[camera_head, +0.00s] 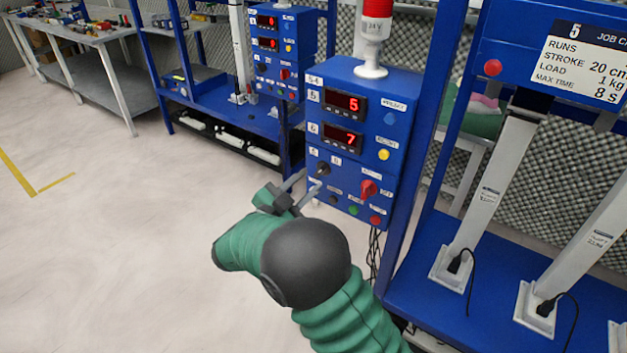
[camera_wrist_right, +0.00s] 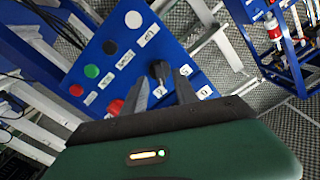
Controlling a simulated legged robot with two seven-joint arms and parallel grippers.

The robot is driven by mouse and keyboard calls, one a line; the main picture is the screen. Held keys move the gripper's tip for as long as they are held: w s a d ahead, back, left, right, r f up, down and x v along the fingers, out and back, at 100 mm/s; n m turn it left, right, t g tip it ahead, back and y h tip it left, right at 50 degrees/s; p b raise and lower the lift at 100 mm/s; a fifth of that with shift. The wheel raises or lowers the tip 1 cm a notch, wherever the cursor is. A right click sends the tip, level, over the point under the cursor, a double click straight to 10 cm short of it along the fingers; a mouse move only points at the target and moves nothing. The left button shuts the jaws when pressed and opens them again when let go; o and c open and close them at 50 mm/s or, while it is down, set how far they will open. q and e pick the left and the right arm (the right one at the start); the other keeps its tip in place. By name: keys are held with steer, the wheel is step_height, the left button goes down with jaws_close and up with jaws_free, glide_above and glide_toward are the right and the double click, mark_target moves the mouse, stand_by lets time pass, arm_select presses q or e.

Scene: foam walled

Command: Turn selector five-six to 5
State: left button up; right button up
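The selector five-six is a black knob (camera_head: 322,169) on the lower left of the blue control box (camera_head: 398,110). In the right wrist view the black knob (camera_wrist_right: 160,71) shows just beyond my fingertips, with small white labels beside it. My right gripper (camera_head: 303,187) is just left of and below the knob in the head view. In the wrist view my right gripper (camera_wrist_right: 162,90) has its two grey fingers apart, with nothing seen between them, and points at the knob. I cannot tell whether they touch it. My left gripper is out of view.
A blue frame post (camera_head: 425,130) stands right of the box. Open floor lies left.

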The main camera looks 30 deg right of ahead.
mark_target(317, 174)
steer(key=x, duration=0.4)
steer(key=shift+d, duration=0.15)
jaws_close()
